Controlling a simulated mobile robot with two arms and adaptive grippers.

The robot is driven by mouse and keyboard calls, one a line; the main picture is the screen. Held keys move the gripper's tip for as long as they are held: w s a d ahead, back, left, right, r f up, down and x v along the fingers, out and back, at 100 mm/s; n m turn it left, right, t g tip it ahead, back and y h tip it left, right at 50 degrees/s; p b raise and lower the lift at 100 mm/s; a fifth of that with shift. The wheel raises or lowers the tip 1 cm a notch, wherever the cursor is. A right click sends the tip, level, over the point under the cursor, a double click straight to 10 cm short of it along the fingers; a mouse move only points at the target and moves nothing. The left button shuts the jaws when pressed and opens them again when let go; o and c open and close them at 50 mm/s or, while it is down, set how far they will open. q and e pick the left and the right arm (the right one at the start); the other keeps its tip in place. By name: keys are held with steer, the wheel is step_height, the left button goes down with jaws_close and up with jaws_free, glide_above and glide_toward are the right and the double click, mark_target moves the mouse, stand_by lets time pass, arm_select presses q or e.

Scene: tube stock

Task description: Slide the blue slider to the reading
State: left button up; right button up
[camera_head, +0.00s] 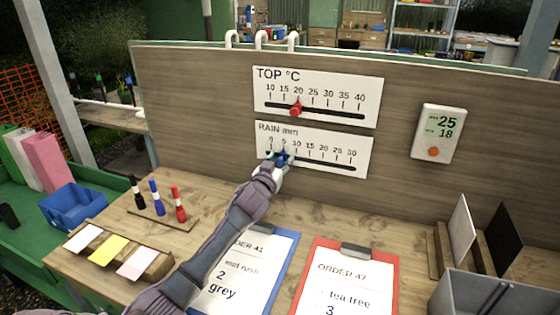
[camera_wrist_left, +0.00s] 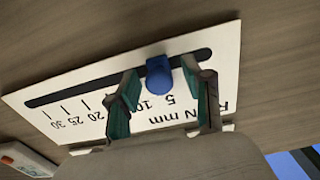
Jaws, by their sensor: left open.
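The blue slider (camera_head: 281,157) sits on the slot of the RAIN mm scale (camera_head: 330,168), near the 5 mark. My left gripper (camera_head: 280,162) is at the slider, and its wrist hides part of the board's lower left edge. In the left wrist view the board appears upside down, with the blue slider (camera_wrist_left: 158,76) between the two open fingers (camera_wrist_left: 162,84). There is a gap on the right side; I cannot tell if the left finger touches it. A white display (camera_head: 438,133) on the wall reads 25 above 18. My right gripper is not in view.
Above is the TOP °C board (camera_head: 335,90) with a red slider (camera_head: 295,108) near 20. On the bench are a blue clipboard (camera_head: 285,262), a red clipboard (camera_head: 393,275), a pen stand (camera_head: 150,215) and a grey bin (camera_head: 480,300).

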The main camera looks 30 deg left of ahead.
mark_target(296, 158)
arm_select(q)
jaws_close()
stand_by(0.3)
steer(key=d, duration=0.2)
steer(key=w+d, duration=0.1)
steer(key=d, duration=0.1)
steer(key=shift+s, duration=0.1)
jaws_free()
steer(key=v, duration=1.2)
